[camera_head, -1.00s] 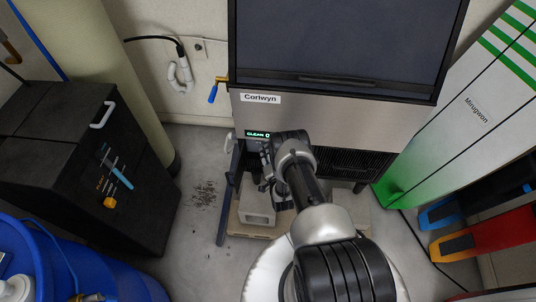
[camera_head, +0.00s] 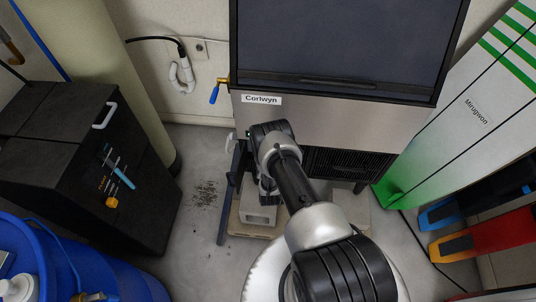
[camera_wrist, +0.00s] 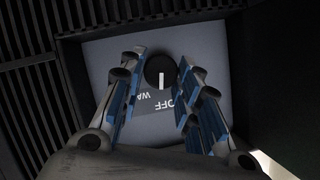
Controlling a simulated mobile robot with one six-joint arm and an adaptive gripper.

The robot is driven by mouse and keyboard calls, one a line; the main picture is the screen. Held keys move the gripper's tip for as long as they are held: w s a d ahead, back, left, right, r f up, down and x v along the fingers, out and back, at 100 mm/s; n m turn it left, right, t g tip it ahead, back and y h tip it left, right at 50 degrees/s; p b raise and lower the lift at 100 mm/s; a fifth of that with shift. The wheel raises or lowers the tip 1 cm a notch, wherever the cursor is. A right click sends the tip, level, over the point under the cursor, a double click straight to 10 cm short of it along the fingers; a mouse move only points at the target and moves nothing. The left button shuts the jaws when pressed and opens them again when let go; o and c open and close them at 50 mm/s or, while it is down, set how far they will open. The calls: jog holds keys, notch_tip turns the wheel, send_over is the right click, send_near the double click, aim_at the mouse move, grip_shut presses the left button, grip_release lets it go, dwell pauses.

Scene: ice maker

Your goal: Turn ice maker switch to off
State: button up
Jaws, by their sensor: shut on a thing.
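The ice maker (camera_head: 330,119), labelled Coriwyn, has a steel front and a dark upper door in the head view. Its switch is a round black knob (camera_wrist: 159,68) with a white pointer line, set in a grey recessed panel (camera_wrist: 105,50) in the wrist view. The pointer points down in the picture, toward the printed OFF (camera_wrist: 165,104); a partly covered label starting with WA is to its left. My gripper (camera_wrist: 160,61) has one finger on each side of the knob and is shut on it. In the head view my arm hides the knob.
A black cabinet (camera_head: 75,170) and a blue barrel (camera_head: 95,268) stand at left. A valve with a blue handle (camera_head: 214,95) is beside the ice maker. A white-green panel (camera_head: 470,110) stands at right. A pale block (camera_head: 260,215) lies below.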

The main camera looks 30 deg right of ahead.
jog(key=shift+a+n+g+h, duration=0.1)
jog(key=shift+n+g+h, duration=0.3)
jog(key=shift+n, duration=0.3)
jog(key=o, duration=0.8)
jog(key=v, duration=1.2)
jog(key=shift+a, duration=0.1)
